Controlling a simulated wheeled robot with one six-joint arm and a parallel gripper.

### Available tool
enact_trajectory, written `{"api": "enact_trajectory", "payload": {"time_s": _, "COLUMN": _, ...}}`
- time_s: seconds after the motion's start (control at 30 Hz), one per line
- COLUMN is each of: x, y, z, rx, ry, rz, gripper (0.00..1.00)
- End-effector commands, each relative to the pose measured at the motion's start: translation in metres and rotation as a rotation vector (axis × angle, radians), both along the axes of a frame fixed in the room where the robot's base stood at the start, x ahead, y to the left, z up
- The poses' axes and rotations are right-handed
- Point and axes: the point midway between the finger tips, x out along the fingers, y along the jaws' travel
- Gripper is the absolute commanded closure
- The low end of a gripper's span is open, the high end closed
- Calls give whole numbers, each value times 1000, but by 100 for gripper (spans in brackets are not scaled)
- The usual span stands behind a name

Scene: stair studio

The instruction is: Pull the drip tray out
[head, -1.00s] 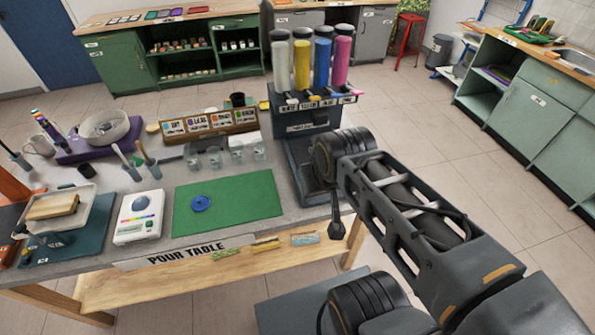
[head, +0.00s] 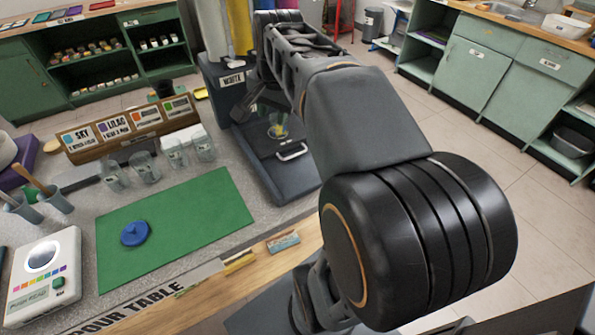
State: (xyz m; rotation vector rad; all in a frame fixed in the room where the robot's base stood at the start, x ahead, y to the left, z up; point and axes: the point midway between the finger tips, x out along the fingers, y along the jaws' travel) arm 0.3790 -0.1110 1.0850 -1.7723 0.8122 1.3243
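The drip tray (head: 264,146) is a dark, flat piece low at the front of the paint dispenser (head: 228,88), with a pale bar handle (head: 292,150) at its front. A clear cup (head: 278,131) with something yellow in it stands on the tray area. My arm reaches over the dispenser from the right and hides much of its upper part. My gripper (head: 256,100) is a dark shape at the dispenser's front, above and left of the handle and apart from it. Its fingers are small and dark, so I cannot tell whether they are open.
A green mat (head: 175,232) with a blue lid-like disc (head: 135,233) lies left of the dispenser. Several clear cups (head: 146,166) stand behind the mat, before a wooden card rack (head: 128,130). Floor right of the table is clear.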

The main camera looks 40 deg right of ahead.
Motion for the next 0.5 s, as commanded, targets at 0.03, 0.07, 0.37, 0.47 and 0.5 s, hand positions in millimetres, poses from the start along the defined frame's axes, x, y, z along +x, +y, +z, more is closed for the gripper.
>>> {"api": "enact_trajectory", "payload": {"time_s": 0.03, "x": 6, "y": -17, "z": -31, "rx": 25, "ry": 11, "rz": -98, "gripper": 64}}
{"api": "enact_trajectory", "payload": {"time_s": 0.07, "x": 9, "y": -25, "z": -37, "rx": 41, "ry": 17, "rz": -155, "gripper": 64}}
{"api": "enact_trajectory", "payload": {"time_s": 0.37, "x": 19, "y": -86, "z": -73, "rx": 142, "ry": 50, "rz": -539, "gripper": 64}}
{"api": "enact_trajectory", "payload": {"time_s": 0.47, "x": 19, "y": -95, "z": -78, "rx": 157, "ry": 55, "rz": -597, "gripper": 64}}
{"api": "enact_trajectory", "payload": {"time_s": 0.5, "x": 20, "y": -97, "z": -80, "rx": 161, "ry": 57, "rz": -610, "gripper": 64}}
